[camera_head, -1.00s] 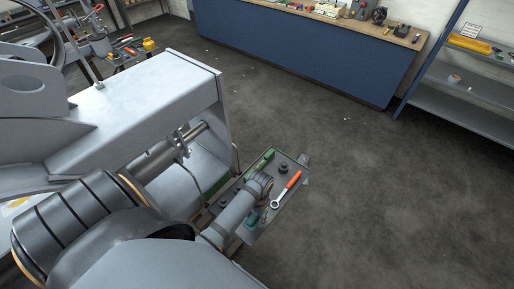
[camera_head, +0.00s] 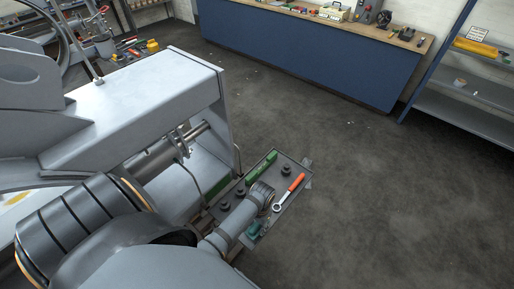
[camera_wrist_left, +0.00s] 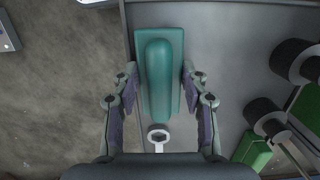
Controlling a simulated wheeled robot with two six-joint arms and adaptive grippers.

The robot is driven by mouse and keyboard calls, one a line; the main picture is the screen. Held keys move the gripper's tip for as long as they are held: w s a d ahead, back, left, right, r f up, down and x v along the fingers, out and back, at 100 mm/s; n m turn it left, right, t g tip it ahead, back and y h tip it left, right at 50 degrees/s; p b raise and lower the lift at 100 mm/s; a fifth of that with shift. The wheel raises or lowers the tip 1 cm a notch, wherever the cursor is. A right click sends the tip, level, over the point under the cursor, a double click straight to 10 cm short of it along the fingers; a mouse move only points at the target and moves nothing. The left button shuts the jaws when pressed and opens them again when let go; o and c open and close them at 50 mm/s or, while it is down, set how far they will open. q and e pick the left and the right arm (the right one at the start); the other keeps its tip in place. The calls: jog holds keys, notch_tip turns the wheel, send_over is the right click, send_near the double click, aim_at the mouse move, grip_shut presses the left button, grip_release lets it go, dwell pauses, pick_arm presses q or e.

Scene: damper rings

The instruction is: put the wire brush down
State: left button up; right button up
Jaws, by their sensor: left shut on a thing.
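The wire brush, a teal plate with a raised rounded handle, shows in the left wrist view (camera_wrist_left: 158,80) and partly in the head view (camera_head: 254,230). My left gripper (camera_wrist_left: 160,90) is shut on it, with a dark finger along each side. In the head view my own arm hides most of this gripper. The brush is over the near end of the grey tray (camera_head: 287,219). I cannot tell whether its underside touches the tray. My right gripper is not in view.
An orange-handled ring wrench (camera_head: 289,192) lies close to the brush; its ring end shows in the left wrist view (camera_wrist_left: 158,136). Several black pegs (camera_head: 240,192) and a long green bar (camera_head: 262,165) are on the tray. Open floor (camera_head: 400,210) lies to its right.

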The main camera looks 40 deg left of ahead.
pick_arm(q)
jog(key=shift+f, duration=0.2)
jog(key=o, duration=1.2)
jog(key=r, duration=0.4)
jog(key=w+r, duration=0.1)
jog(key=r, duration=0.7)
jog(key=shift+w, duration=0.2)
jog(key=shift+f, duration=0.1)
jog(key=shift+c, duration=0.5)
grip_shut()
